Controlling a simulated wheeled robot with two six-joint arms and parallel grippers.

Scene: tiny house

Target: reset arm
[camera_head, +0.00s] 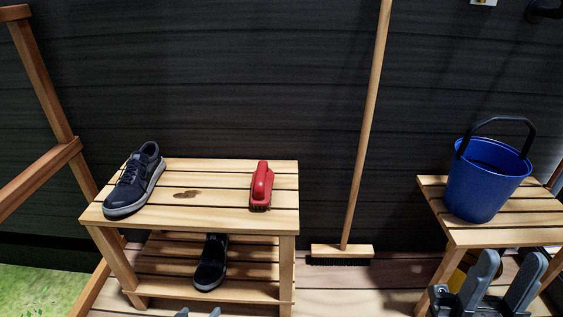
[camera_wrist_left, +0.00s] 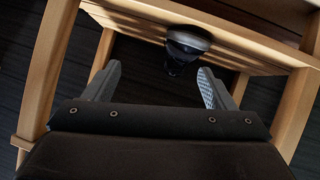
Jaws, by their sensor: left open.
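My left gripper (camera_wrist_left: 160,82) is open and empty in the left wrist view, in front of the wooden bench's lower shelf. Only its fingertips (camera_head: 197,313) show at the bottom edge of the head view, just below the dark shoe (camera_head: 210,262) on that shelf. This shoe also shows beyond the fingers in the left wrist view (camera_wrist_left: 188,42), apart from them. My right gripper (camera_head: 502,287) is at the lower right of the head view, in front of the right-hand stand. Its fingers are spread with nothing seen between them.
The slatted bench (camera_head: 220,221) holds a navy shoe (camera_head: 134,181) and a red brush (camera_head: 262,186) on top. A broom (camera_head: 342,250) leans on the dark wall. A blue bucket (camera_head: 483,185) stands on the right-hand stand (camera_head: 470,235). A wooden railing (camera_head: 45,85) is at left.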

